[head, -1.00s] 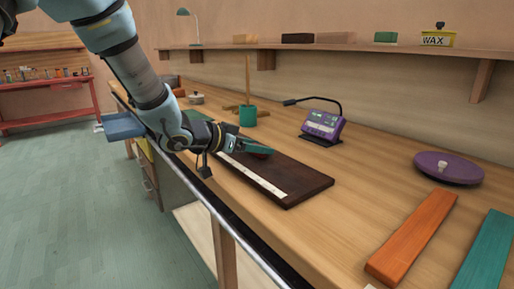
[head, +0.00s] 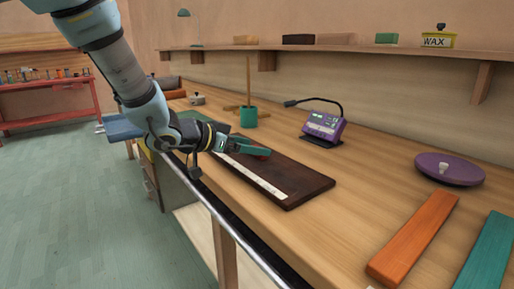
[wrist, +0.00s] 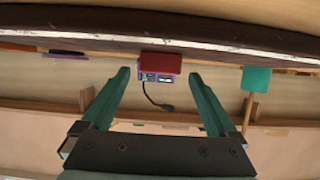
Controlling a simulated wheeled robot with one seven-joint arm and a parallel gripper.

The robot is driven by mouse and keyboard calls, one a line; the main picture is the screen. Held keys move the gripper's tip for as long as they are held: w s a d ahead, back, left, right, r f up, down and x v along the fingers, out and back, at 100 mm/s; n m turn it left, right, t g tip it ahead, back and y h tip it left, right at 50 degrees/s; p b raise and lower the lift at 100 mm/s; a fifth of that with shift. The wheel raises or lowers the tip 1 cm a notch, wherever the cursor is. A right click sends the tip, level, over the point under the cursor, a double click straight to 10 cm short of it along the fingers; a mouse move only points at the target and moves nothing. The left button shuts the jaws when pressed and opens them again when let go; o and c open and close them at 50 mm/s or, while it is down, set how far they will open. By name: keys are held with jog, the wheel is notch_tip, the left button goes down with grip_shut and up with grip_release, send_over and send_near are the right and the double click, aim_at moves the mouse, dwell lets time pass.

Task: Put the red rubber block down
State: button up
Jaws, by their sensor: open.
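The red rubber block (wrist: 160,63) rests on the dark wooden board; only a sliver of it (head: 262,156) shows in the head view, beside my fingers. In the wrist view it lies just beyond my fingertips, with clear gaps to both fingers. My gripper (wrist: 160,74) is open and empty, its two green fingers apart. In the head view my gripper (head: 254,150) reaches low over the board from the left. The dark board (head: 300,184) carries a pale marked strip (head: 260,180) along its near side.
A purple device (head: 323,126) with a bent black arm stands behind the board. A teal cup (head: 248,117) with a wooden stick is behind my gripper. A purple disc (head: 450,169), an orange bar (head: 415,238) and a teal bar (head: 487,255) lie to the right.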

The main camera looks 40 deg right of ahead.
jog(key=v, duration=0.9)
jog(key=shift+a+r+p, duration=0.1)
jog(key=shift+a+p, duration=0.1)
jog(key=shift+p, duration=0.15)
jog(key=w+a+f+n+t+y, duration=0.2)
jog(key=w+a+n+t+y, duration=0.15)
jog(key=w+a, duration=0.4)
jog(key=w+a+f+n+t+y, duration=0.3)
jog(key=w+a+n+t, duration=0.2)
jog(key=w+a, duration=0.3)
jog(key=s+a+f+n+g+y, duration=0.1)
jog(key=s+a+f+n+y, duration=0.1)
jog(key=a, duration=0.4)
jog(key=s+a+f+n+g+y, duration=0.1)
jog(key=s+a+f+n+y, duration=0.1)
jog(key=a, duration=0.5)
jog(key=s+a+f+n+g+y, duration=0.1)
jog(key=s+a+f+n+y, duration=0.15)
jog(key=a, duration=0.35)
jog(key=s+a+n+g, duration=0.2)
jog(key=s+a+g, duration=0.1)
jog(key=s, duration=0.2)
jog(key=shift+s+a+f, duration=0.2)
jog(key=shift+s+a, duration=0.15)
jog(key=shift+s, duration=0.05)
jog(key=shift+r, duration=0.1)
